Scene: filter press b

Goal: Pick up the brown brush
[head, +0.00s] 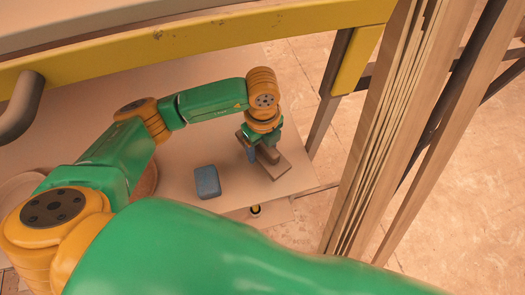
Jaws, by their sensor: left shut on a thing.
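The brown brush (275,166) is at the right end of the pale shelf, under my left gripper. My left gripper (264,154) points down from the orange wrist and is shut on the brush. The gripper hides part of the brush, and I cannot tell whether the brush is touching the shelf or just above it. My right gripper is not in view.
A blue-grey block (208,182) lies on the pale shelf (225,150), left of the brush. A round brown container (146,182) is partly hidden behind my left arm. A yellow beam (200,37) runs above. Tall brown plates (385,125) stand to the right.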

